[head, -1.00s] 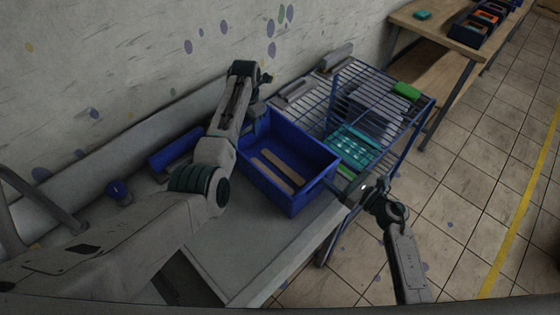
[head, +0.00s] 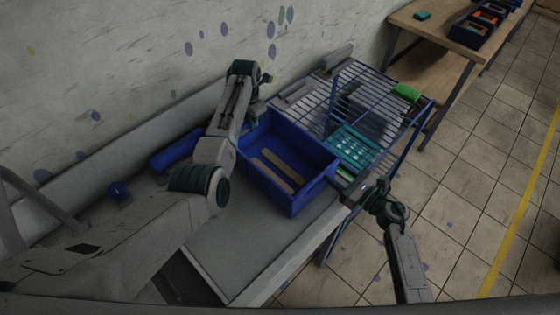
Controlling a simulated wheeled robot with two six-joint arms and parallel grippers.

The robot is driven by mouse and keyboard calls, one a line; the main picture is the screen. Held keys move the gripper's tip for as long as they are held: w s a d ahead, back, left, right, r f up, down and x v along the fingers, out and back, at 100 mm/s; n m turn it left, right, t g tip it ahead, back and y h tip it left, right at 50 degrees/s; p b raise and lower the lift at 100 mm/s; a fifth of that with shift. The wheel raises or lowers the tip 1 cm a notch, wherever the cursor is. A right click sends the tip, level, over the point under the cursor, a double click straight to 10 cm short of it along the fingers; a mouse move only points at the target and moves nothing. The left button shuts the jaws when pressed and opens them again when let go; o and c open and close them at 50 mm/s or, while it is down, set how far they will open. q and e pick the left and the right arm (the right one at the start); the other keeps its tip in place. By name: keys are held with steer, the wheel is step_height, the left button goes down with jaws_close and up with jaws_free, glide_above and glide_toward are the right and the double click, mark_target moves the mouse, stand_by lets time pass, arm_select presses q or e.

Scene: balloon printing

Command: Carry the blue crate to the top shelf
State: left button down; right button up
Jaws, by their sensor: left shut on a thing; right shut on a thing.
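The blue crate (head: 308,197) is in the middle of the head view, above or on the grey worktop; I cannot tell whether it touches. It is open at the top and holds two light-coloured bars (head: 277,171). My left gripper (head: 262,103) is shut at the crate's far left edge, its fingertips partly hidden. My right gripper (head: 346,186) is shut at the crate's near right edge. The blue wire shelf rack (head: 313,105) stands just behind and right of the crate, its top shelf a grid of bars.
A green block (head: 407,91) and grey pieces (head: 298,91) lie on the rack's top. A teal tray (head: 354,148) sits at the rack. A blue roll-like object (head: 177,151) lies left on the worktop (head: 238,245). A wooden table (head: 440,32) stands far right.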

arm_select(q)
steer(key=shift+r+p, duration=1.85)
steer(key=shift+r, duration=0.35)
steer(key=shift+f, duration=0.1)
